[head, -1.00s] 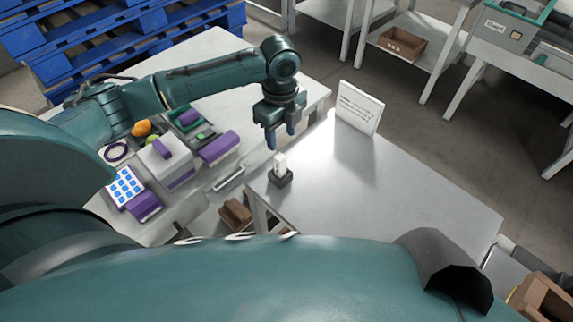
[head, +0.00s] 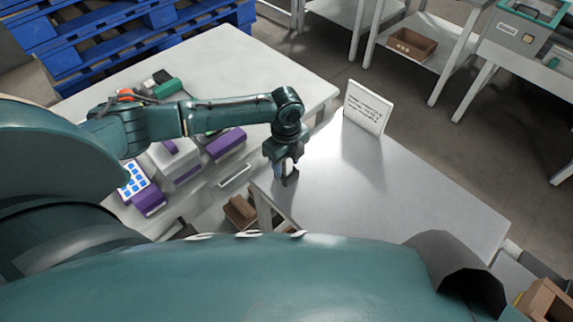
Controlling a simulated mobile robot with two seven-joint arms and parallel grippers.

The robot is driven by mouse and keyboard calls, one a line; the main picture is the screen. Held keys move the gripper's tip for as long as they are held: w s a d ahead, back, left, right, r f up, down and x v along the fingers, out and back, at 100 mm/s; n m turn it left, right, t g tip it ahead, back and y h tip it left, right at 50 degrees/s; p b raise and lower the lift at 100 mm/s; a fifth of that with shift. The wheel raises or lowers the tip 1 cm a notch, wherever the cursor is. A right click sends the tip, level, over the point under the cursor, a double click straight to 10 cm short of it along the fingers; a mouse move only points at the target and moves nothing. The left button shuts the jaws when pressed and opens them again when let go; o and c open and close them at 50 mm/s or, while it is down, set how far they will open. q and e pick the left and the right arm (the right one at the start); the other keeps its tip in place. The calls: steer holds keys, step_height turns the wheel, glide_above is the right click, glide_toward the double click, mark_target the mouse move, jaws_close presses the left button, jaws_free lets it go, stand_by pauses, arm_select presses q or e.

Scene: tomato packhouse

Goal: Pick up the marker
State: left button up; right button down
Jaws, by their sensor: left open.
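The marker (head: 290,165) is a small white upright piece in a dark block-shaped holder (head: 291,179), near the left edge of the grey table (head: 400,200). My left gripper (head: 284,169) points down at the marker, with its fingers low beside it and the holder. The gripper is open, and its fingers hide part of the marker. I cannot tell whether a finger touches it. My right gripper is not in view.
A white sign (head: 368,107) stands at the table's back edge. The rest of this table is bare. A light table (head: 235,65) on the left carries purple and white devices under my left arm. A brown box (head: 240,212) sits below, between the tables.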

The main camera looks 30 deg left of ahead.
arm_select(q)
jaws_close()
step_height(320, 180, up, 11)
steer(key=shift+r+p, duration=0.1)
steer(key=shift+p, duration=0.75)
step_height(320, 180, up, 4)
steer(key=p, duration=0.5)
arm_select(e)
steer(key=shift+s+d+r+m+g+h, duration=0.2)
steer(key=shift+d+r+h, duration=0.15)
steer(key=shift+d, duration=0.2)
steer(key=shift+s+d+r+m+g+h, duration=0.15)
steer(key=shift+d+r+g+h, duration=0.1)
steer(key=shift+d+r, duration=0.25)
